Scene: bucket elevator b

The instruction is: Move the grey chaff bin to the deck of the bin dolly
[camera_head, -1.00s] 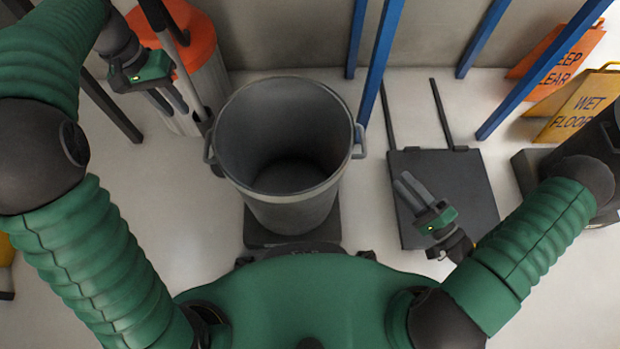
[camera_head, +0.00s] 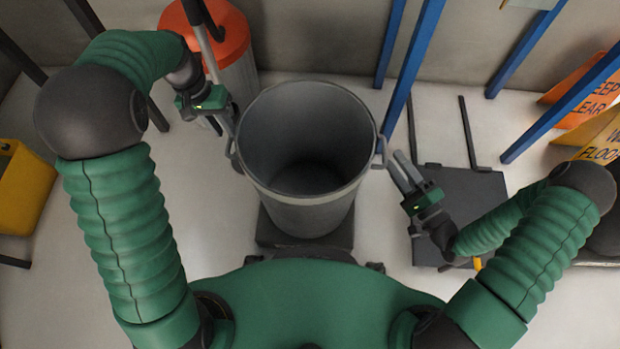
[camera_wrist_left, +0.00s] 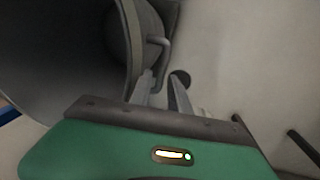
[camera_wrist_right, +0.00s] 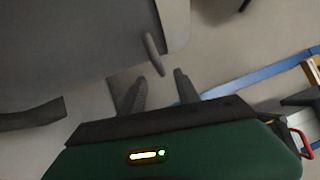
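The grey chaff bin (camera_head: 302,217) stands upright and open-topped in front of me on a dark, low base (camera_head: 268,233). It has a loop handle on each side. My left gripper (camera_head: 231,122) is open beside the left handle (camera_head: 232,156); in the left wrist view the handle (camera_wrist_left: 160,46) lies just beyond the fingertips. My right gripper (camera_head: 401,164) is open beside the right handle (camera_head: 381,152); in the right wrist view that handle (camera_wrist_right: 152,58) is just beyond the fingertips. A dark flat deck (camera_head: 478,200), apparently the bin dolly, lies to the right, partly hidden by my right arm.
Blue posts (camera_head: 412,60) stand behind the bin and dolly. An orange-topped cylinder (camera_head: 229,62) stands close behind my left gripper. Orange and yellow floor signs (camera_head: 590,90) stand at far right. A yellow container (camera_head: 25,190) is at far left.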

